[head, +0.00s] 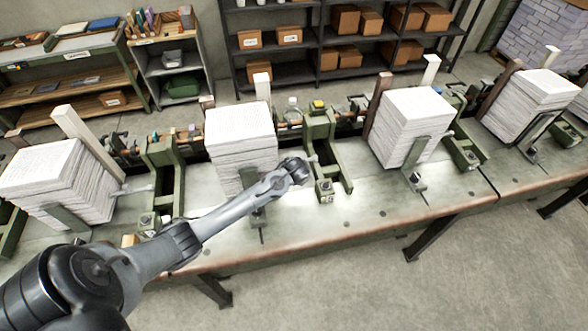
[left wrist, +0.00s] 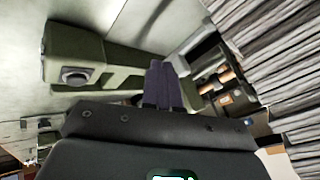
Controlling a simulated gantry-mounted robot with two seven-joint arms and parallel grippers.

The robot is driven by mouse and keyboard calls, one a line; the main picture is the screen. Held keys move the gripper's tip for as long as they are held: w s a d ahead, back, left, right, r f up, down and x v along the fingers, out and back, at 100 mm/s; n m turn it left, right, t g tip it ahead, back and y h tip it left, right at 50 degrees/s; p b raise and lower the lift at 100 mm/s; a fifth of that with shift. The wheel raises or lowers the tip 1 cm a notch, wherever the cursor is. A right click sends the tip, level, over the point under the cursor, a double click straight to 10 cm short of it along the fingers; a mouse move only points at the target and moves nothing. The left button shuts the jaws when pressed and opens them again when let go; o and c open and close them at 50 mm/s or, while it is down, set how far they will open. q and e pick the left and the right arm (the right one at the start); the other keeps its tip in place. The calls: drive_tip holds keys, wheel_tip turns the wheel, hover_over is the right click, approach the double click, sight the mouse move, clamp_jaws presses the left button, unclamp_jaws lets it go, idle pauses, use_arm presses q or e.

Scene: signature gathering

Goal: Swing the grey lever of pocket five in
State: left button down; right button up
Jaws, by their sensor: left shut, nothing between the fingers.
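My left gripper (head: 303,166) reaches in from the left in front of the paper stack (head: 240,128) in the middle. It hangs close to the green post unit (head: 328,170) to the right of that stack. Its two dark fingers (left wrist: 163,84) are together and empty in the left wrist view, in front of a green arm (left wrist: 125,68) with a round fitting (left wrist: 76,76). A small light-grey piece, perhaps a lever, shows beside the fingertips, but I cannot tell whether they touch. No pocket number is readable. My right gripper is out of view.
More paper stacks stand at the left (head: 60,178) and right (head: 405,125), with green units between them. Page edges (left wrist: 275,60) lie close at right in the left wrist view. Shelves with boxes stand behind.

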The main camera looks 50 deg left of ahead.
use_arm(q)
drive_tip(key=s+a+v, duration=0.1)
drive_tip(key=v, duration=0.6)
drive_tip(key=shift+r+b, duration=0.25)
drive_tip(key=shift+b, duration=0.05)
drive_tip(key=shift+a, duration=0.15)
drive_tip(key=s+d+f+m+g+h+p, duration=0.1)
drive_tip(key=s+d+f+p, duration=0.1)
drive_tip(key=s+d+f, duration=0.35)
drive_tip(key=s+d+f+g+h+p, duration=0.1)
drive_tip(key=s+d+f+h+p, duration=0.15)
drive_tip(key=s+d, duration=0.65)
drive_tip(key=s+d+r+h, duration=0.2)
drive_tip(key=s+d+r, duration=0.7)
drive_tip(key=s+r, duration=0.2)
drive_tip(key=shift+d+r+m+t, duration=0.2)
drive_tip(key=shift+r+m+t, duration=0.15)
drive_tip(key=shift+r, duration=0.65)
